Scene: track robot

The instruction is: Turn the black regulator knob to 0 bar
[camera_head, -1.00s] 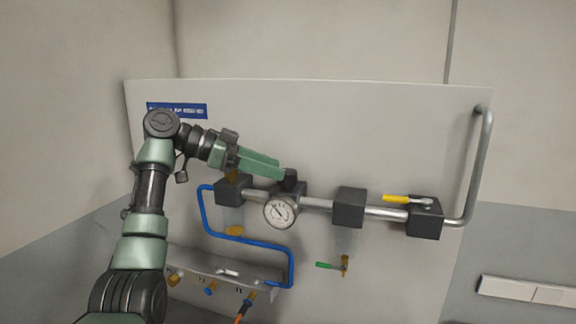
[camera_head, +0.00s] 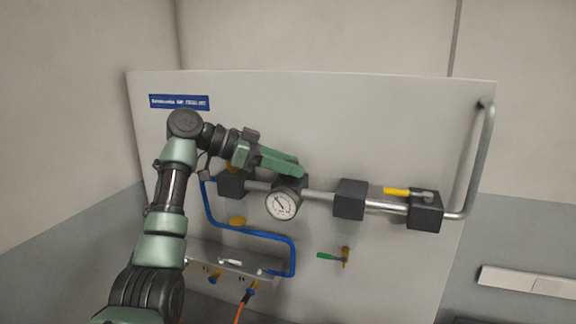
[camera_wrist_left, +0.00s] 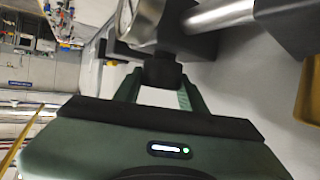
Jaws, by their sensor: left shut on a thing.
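The black regulator knob (camera_wrist_left: 162,72) sits between the two green fingers of my left gripper (camera_wrist_left: 160,84) in the left wrist view. The fingers are shut on it. In the head view my left gripper (camera_head: 298,172) reaches in from the left, and its fingers hide most of the knob. The regulator body (camera_head: 291,186) is a dark block on the silver pipe just below. The round white gauge (camera_head: 282,204) hangs at its front. Its needle points to the upper left; the scale is too small to read. My right gripper is not in view.
The pipe runs along a pale upright panel (camera_head: 400,120). A black block (camera_head: 350,199) and a yellow lever (camera_head: 397,191) lie to the right. A green-handled tap (camera_head: 330,256) and blue tube (camera_head: 292,262) are below.

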